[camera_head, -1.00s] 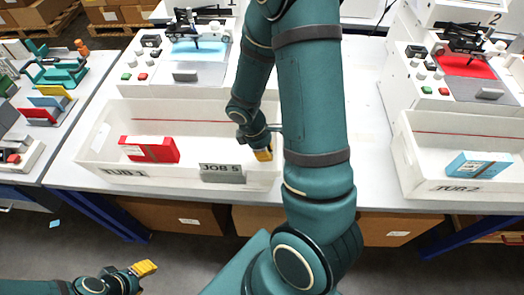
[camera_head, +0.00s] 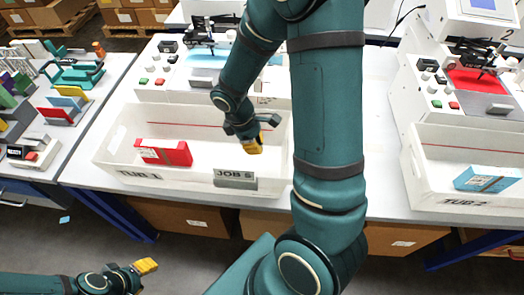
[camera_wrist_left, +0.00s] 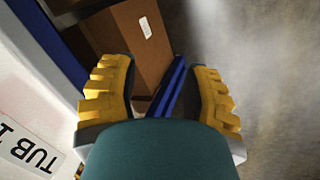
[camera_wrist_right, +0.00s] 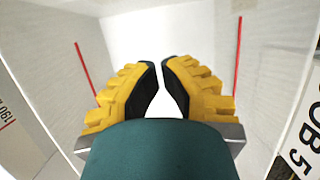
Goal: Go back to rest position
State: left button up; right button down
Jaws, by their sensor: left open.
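My left gripper (camera_head: 146,267) is open and empty, low in front of the table at the lower left of the head view. Its spread yellow fingers show in the left wrist view (camera_wrist_left: 160,85), with a box and the floor beyond. My right gripper (camera_head: 252,146) is over the right part of the white TUB 1 (camera_head: 112,158), near the JOB 5 block (camera_head: 235,179). In the right wrist view its fingertips (camera_wrist_right: 161,66) are close together with a narrow gap and nothing between them. Its fingers point towards the tub's inside.
A red box (camera_head: 165,152) lies in TUB 1. TUB 2 (camera_head: 420,182) at the right holds a blue box (camera_head: 487,179). Plotter machines with a blue sheet (camera_head: 208,59) and a red sheet (camera_head: 476,82) stand behind the tubs. The floor in front of the table is open.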

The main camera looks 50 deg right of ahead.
pick_arm(q)
jog(key=shift+w+a+r, duration=0.1)
jog(key=shift+w+r, duration=0.1)
jog(key=shift+r, duration=0.1)
pick_arm(e)
jog(key=v, duration=0.3)
jog(key=shift+w, duration=0.1)
